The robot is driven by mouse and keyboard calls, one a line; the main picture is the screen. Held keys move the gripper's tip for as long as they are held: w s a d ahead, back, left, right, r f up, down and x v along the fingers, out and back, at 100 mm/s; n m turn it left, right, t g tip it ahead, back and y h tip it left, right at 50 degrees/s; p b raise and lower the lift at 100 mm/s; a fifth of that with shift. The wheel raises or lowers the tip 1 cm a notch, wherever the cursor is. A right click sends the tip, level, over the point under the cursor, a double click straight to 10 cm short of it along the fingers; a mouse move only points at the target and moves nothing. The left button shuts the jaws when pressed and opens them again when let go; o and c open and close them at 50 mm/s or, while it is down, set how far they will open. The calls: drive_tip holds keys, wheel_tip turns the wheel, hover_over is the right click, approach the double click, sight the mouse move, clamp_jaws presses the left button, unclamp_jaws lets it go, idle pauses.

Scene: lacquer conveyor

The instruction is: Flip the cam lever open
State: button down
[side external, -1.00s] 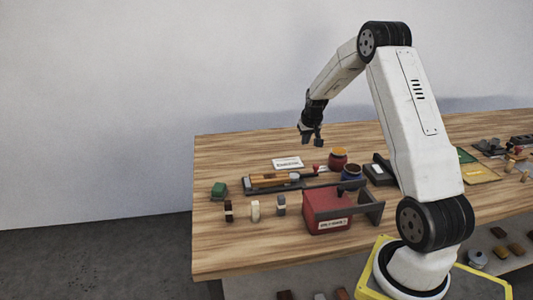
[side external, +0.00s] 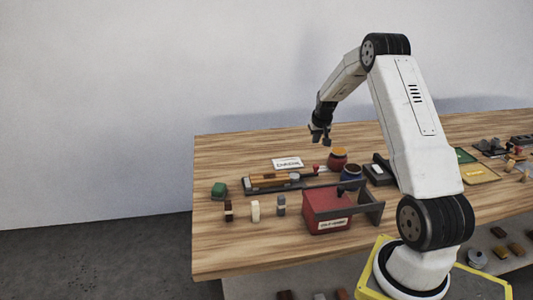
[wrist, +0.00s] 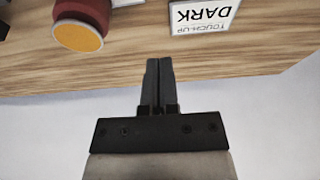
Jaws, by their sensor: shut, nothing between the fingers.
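A low dark fixture (side external: 310,182) with wooden strips (side external: 268,180) lies on the bench in the side view. A small red-tipped part (side external: 316,168) stands near its right end. It may be the cam lever, but it is too small to tell its position. My gripper (side external: 321,138) hangs in the air above and behind it, clear of the bench. In the wrist view my gripper's two fingers (wrist: 158,80) are together with nothing between them. No lever shows in the wrist view.
A red box (side external: 326,209) and several small blocks are in front. The bench's back left (side external: 235,150) is clear.

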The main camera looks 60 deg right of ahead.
drive_tip(key=x, duration=0.9)
drive_tip(key=shift+f, duration=0.15)
drive_tip(key=shift+s+a, duration=1.35)
